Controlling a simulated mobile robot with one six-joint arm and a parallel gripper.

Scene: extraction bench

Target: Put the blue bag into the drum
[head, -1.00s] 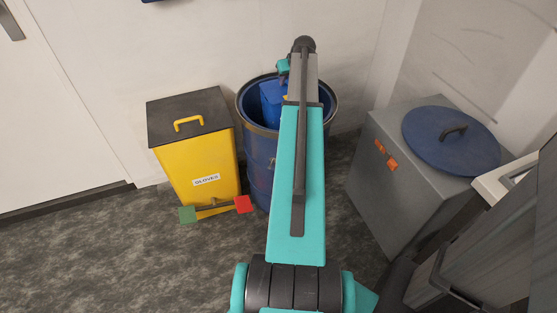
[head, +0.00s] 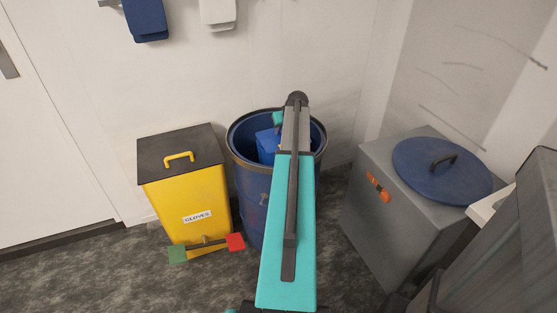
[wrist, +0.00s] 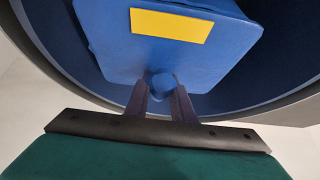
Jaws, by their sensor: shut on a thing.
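The blue bag (head: 267,145) is inside the mouth of the open blue drum (head: 250,195), below its rim, partly hidden behind my arm. In the wrist view, the bag (wrist: 115,50) shows a yellow label, with the drum's inner wall and rim (wrist: 292,108) around it. My gripper (wrist: 162,88) is shut on the bag's small blue knob-like top. In the head view my arm hides the gripper's fingers. I cannot tell whether the bag touches the drum's bottom.
A yellow gloves bin (head: 190,190) with a dark lid stands left of the drum. Right of it is a grey cabinet (head: 385,215) with a round blue lid (head: 440,170) on top. Blue (head: 146,18) and white (head: 217,12) items hang on the wall.

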